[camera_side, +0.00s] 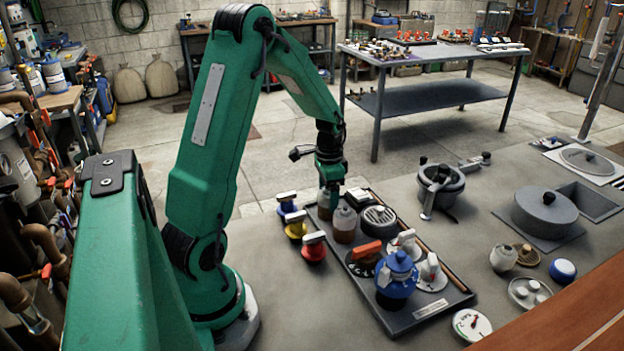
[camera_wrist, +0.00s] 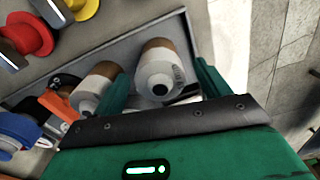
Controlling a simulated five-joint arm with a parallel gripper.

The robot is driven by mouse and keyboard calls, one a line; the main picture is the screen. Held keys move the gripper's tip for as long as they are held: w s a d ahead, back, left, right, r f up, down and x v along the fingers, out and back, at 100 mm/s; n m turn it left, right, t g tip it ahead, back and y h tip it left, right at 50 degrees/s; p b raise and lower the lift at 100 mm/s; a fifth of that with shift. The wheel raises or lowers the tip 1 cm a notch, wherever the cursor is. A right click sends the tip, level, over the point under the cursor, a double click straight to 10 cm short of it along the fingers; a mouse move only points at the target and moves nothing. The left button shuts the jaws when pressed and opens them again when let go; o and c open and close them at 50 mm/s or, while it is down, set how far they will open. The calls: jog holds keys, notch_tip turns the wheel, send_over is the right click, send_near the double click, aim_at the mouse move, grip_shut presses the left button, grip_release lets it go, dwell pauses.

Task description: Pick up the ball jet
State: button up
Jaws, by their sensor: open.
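Two similar white-and-brown round fittings stand at the far-left end of a dark grey tray (camera_side: 452,303). One fitting (camera_wrist: 156,78), with a dark round opening in its white end, looks like the ball jet; it sits between my fingers in the wrist view. The second fitting (camera_wrist: 94,88) is beside it, just outside the left finger; it also shows in the side view (camera_side: 344,224). My gripper (camera_side: 329,190) points down over the tray's end and is open, a green finger on each side of the first fitting. In the side view my gripper partly hides that fitting. Contact cannot be told.
The tray also holds a round grille (camera_side: 379,216), an orange-handled valve (camera_side: 366,252), a blue-topped valve (camera_side: 397,272) and white-handled parts. Red (camera_side: 313,246), yellow (camera_side: 295,225) and blue (camera_side: 287,204) knobs stand close left of the tray. A grey pot (camera_side: 441,186) stands to its right.

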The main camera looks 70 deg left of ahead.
dwell(0.3)
jog(key=c, duration=1.1)
jog(key=shift+r, duration=0.15)
jog(key=shift+r, duration=0.45)
notch_tip(320, 180, up, 3)
jog(key=shift+d+r, duration=0.1)
jog(key=shift+r, duration=0.05)
jog(key=d+r, duration=0.2)
jog(key=d, duration=0.1)
jog(key=d+r, duration=0.2)
jog(key=d, duration=0.2)
jog(key=d+r, duration=0.2)
jog(key=d, duration=0.2)
jog(key=shift+w+d+r, duration=0.1)
jog(key=shift+d+r, duration=0.15)
jog(key=shift+r, duration=0.05)
